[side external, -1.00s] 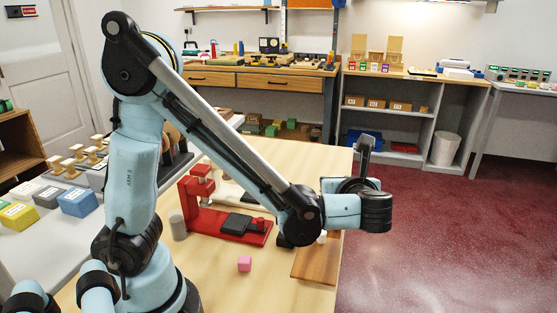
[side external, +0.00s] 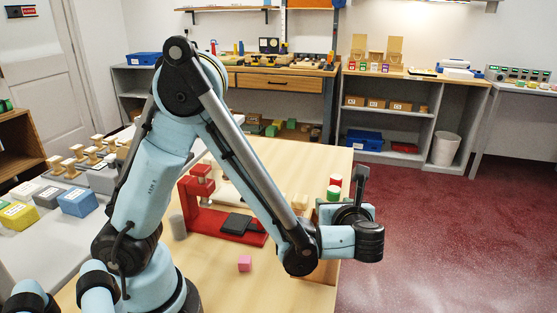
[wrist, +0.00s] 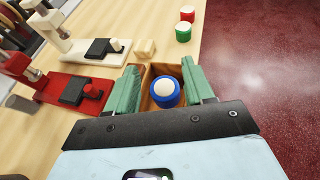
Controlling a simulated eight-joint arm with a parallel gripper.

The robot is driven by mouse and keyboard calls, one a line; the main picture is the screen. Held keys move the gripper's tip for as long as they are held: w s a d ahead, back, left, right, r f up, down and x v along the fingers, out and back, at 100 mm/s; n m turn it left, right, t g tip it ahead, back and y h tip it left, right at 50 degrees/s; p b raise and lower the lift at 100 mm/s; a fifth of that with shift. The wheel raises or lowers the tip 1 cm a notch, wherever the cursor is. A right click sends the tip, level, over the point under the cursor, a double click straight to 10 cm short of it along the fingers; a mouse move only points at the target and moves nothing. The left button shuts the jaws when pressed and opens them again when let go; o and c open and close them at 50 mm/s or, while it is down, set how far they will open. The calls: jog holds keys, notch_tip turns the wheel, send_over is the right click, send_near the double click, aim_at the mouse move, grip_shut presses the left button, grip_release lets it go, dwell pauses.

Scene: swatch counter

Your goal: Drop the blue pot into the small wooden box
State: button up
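The blue pot (wrist: 165,93), with a white round top, shows between my fingers in the wrist view. The small wooden box (wrist: 158,70) is around and below it, and the pot appears to sit inside its walls; its exact height is hard to tell. My gripper (wrist: 165,85) has green fingers on either side of the pot. A gap shows between the pot and each finger, so the gripper looks open.
A red pot (wrist: 187,14) and a green pot (wrist: 183,33) stand beyond the box near the table edge. A light wood block (wrist: 145,48) is left of them. The floor lies right.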

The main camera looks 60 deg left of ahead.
jog(key=shift+o, duration=1.3)
jog(key=v, duration=1.2)
